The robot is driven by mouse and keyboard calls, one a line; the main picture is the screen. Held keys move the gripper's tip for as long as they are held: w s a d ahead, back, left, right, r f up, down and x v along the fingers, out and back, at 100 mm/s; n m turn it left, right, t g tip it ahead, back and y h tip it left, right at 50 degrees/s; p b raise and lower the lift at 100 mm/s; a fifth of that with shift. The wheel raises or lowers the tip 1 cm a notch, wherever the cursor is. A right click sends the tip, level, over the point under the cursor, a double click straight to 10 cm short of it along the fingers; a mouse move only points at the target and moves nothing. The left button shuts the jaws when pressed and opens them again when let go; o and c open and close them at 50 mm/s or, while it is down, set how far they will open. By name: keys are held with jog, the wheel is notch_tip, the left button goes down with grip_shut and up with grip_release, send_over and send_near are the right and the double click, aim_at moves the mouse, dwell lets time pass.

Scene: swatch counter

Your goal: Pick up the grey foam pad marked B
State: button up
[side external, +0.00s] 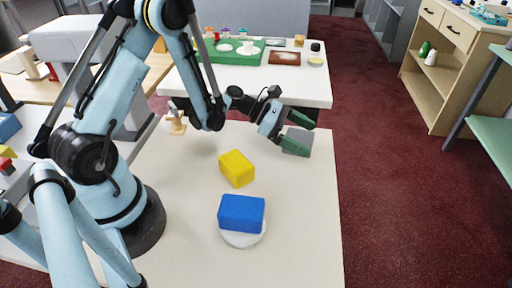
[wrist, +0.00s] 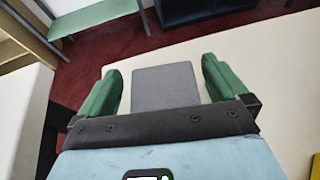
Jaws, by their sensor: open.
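The grey foam pad (side external: 299,136) lies near the far right edge of the white counter. In the wrist view the grey foam pad (wrist: 165,84) shows a plain grey face, and I see no letter on it. My gripper (side external: 310,131) is open at the pad, with its green fingers spread. In the wrist view my gripper (wrist: 162,72) has one finger on each side of the pad, with a gap visible on both sides. The near part of the pad is hidden by the gripper's dark bar. I cannot tell how far above the counter the fingertips are.
A yellow block (side external: 237,168) lies on the counter (side external: 300,220) left of and nearer than the pad. A blue block (side external: 241,212) rests on a round white dish (side external: 243,239). A small wooden object (side external: 176,122) stands at the far left. The counter's right edge is close to the pad.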

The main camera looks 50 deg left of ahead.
jog(key=shift+c, duration=0.5)
jog(key=c, duration=0.8)
jog(key=shift+o, duration=0.2)
jog(key=shift+r, duration=0.15)
